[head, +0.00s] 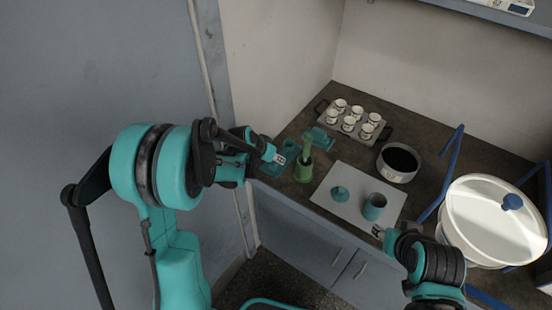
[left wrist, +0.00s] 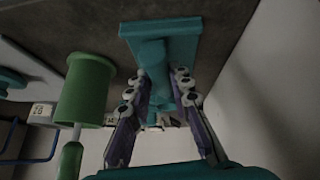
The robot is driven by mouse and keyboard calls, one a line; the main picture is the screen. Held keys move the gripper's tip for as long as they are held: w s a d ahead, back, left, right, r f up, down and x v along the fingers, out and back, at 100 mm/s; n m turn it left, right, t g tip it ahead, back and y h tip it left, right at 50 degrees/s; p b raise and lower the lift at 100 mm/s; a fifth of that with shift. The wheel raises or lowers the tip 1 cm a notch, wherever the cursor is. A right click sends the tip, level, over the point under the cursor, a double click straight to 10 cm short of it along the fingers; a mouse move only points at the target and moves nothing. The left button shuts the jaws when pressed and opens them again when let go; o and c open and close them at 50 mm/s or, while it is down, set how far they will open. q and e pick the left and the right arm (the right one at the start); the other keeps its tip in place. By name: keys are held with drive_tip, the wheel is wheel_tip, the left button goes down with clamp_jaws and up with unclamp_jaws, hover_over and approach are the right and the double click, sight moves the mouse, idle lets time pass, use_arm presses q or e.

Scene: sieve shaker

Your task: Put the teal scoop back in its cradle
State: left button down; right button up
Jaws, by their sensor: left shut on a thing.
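My left gripper (head: 282,158) is at the left end of the counter, beside the green cup. In the left wrist view its fingers (left wrist: 162,90) are closed on a rounded teal part, which I take as the teal scoop (left wrist: 154,58). A flat teal plate, apparently the cradle (left wrist: 190,36), lies just beyond the fingertips.
The green cup (head: 303,173), holding a green-handled tool, stands close right of my left gripper. Behind it are a teal block (head: 319,139) and a tray of cups (head: 323,115). A pale mat (head: 345,180), a dark-bottomed pan (head: 398,163) and a white bowl (head: 490,225) stand further right.

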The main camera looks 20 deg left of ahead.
use_arm(q)
drive_tip(key=shift+f+b, duration=0.35)
drive_tip(key=shift+f, duration=0.05)
drive_tip(key=c, duration=1.5)
unclamp_jaws()
drive_tip(key=shift+o, duration=1)
drive_tip(key=shift+r, duration=0.1)
drive_tip(key=shift+r+p, duration=2.6)
drive_tip(key=shift+r, duration=0.85)
